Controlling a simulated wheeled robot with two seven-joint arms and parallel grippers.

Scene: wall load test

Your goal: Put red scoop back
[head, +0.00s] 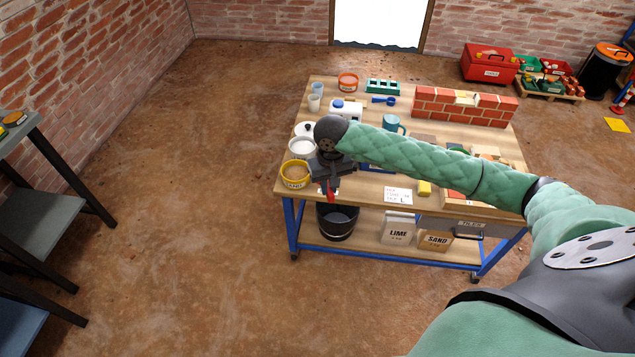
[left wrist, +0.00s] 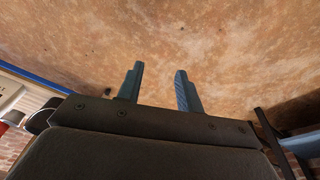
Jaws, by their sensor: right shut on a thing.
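The red scoop (head: 331,191) shows as a small red piece below the fingers of my right gripper (head: 328,183).
The workbench (head: 325,95) also bears white tubs (head: 301,149), a blue scoop (head: 384,100), a teal mug (head: 391,123), a red tub (head: 348,82) and a brick wall (head: 463,107). A black bucket (head: 337,222) stands on the lower shelf. The floor left of the bench is clear.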

